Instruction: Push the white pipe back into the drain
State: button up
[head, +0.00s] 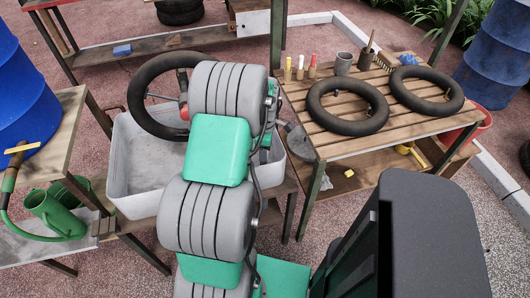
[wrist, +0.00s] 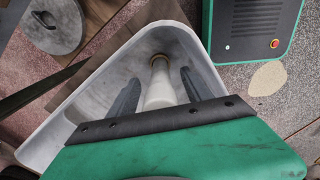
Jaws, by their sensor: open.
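The white pipe (wrist: 160,88) shows in the wrist view, its far end at a brass-coloured ring (wrist: 160,58) in the grey tub. I cannot tell how deep the pipe sits in the ring. My gripper (wrist: 158,90) is open, with one dark finger on each side of the pipe. Whether a finger touches it is unclear. The near end of the pipe is hidden behind the gripper's body. In the head view my arm reaches over the tub (head: 127,185) and hides the pipe and gripper.
A spoked wheel (head: 137,105) stands at the tub's back. The slatted table (head: 390,117) on the right holds two tyres, a mug and small bottles. A bench with green watering cans (head: 57,215) stands left. Blue barrels (head: 500,55) stand at both sides.

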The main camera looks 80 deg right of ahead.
notch_tip(320, 180, up, 8)
jog(key=shift+f, duration=0.15)
dwell(0.4)
